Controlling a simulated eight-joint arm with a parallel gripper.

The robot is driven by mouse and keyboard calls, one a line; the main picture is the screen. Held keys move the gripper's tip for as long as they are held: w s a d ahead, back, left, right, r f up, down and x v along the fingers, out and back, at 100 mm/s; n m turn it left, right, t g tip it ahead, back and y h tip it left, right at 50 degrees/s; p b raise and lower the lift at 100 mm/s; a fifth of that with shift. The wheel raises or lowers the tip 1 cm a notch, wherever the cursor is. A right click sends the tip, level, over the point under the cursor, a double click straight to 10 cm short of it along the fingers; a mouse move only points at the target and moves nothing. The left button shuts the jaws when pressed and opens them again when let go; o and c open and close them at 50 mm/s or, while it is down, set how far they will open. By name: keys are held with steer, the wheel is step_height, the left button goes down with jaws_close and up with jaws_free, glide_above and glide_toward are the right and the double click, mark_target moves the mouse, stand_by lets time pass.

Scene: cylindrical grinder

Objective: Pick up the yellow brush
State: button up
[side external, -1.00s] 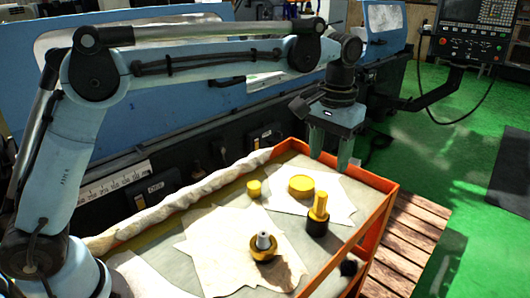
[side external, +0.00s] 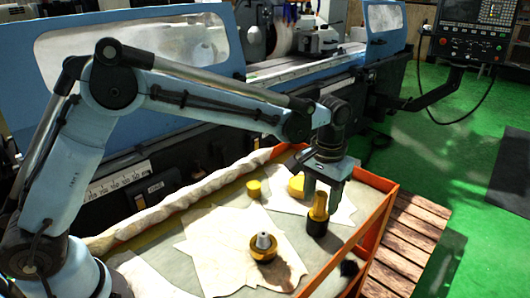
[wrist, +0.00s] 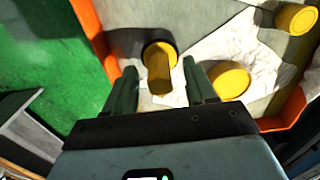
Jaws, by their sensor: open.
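The yellow brush (side external: 319,206), with a yellow handle and a black lower end, stands upright on the tray in the side view. In the wrist view its yellow handle (wrist: 159,70) points toward my gripper, with the black end (wrist: 159,47) beyond it. My gripper (wrist: 162,77) is open and empty, its two fingers on either side of the handle in the picture. In the side view my gripper (side external: 322,195) is low at the brush's top. I cannot tell whether the fingers touch the handle or how deep they reach.
A yellow disc (side external: 297,186) lies behind my gripper, and a small yellow cylinder (side external: 254,188) is left of it. A yellow-and-black piece with a metal tip (side external: 263,243) sits in front on a cloth (side external: 205,262). The orange tray rim (side external: 376,222) runs close on the right.

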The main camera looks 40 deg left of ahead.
steer(key=shift+f, duration=0.7)
steer(key=shift+c, duration=0.4)
jaws_close()
steer(key=shift+r, duration=0.15)
